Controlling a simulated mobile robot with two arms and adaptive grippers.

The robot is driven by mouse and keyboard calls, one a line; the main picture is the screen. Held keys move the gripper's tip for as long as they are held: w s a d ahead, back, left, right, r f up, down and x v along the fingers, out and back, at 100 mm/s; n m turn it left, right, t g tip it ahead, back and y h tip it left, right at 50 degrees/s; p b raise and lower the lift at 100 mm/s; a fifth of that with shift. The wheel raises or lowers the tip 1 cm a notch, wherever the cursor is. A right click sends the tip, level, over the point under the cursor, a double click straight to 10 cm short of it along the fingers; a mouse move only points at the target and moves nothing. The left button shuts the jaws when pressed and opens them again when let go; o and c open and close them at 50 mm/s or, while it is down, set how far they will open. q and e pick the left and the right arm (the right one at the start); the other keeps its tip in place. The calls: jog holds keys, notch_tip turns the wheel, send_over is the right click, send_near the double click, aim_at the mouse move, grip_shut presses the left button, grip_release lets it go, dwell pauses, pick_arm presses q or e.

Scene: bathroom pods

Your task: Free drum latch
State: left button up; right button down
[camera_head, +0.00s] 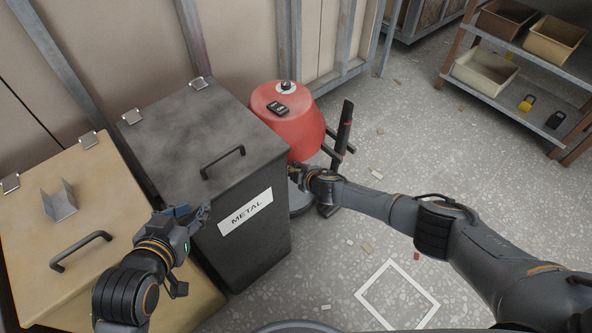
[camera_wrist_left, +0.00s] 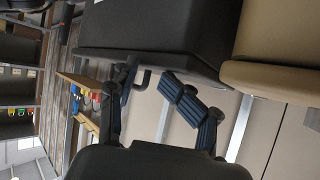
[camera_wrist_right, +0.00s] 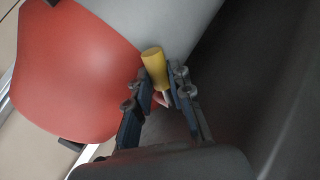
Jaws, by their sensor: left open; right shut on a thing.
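A red drum top (camera_head: 290,115) sits on a grey lower body (camera_head: 300,198), beside the dark METAL bin. The red part (camera_wrist_right: 75,70) and the grey body also show in the right wrist view. My right gripper (camera_head: 298,172) is at the drum's front side, low under the red part. In the right wrist view, it is shut on a yellow cylindrical piece (camera_wrist_right: 154,60), probably the latch's handle, with a small pale part below it between the fingers. How the piece joins the drum is hidden. My left gripper (camera_head: 195,215) is open and empty in front of the METAL bin.
The METAL bin (camera_head: 205,125) and a tan bin (camera_head: 70,190), both lidded with handles, stand at left. A black upright post (camera_head: 344,125) stands just right of the drum. A shelf with trays (camera_head: 485,72) is at upper right. The floor at right is mostly clear.

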jog(key=shift+d+f, duration=0.1)
jog(key=shift+f, duration=0.1)
jog(key=c, duration=1.5)
grip_release()
jog(key=o, duration=0.3)
pick_arm(q)
jog(key=s+a+f+g+y, duration=0.1)
jog(key=s+a+f+g, duration=0.1)
jog(key=s+f+g, duration=0.6)
jog(key=s+f, duration=0.5)
jog(key=f, duration=0.2)
jog(key=shift+a, duration=0.4)
pick_arm(e)
jog(key=v, duration=1.2)
pick_arm(q)
jog(key=shift+f, duration=0.1)
pick_arm(e)
jog(key=shift+c, duration=0.4)
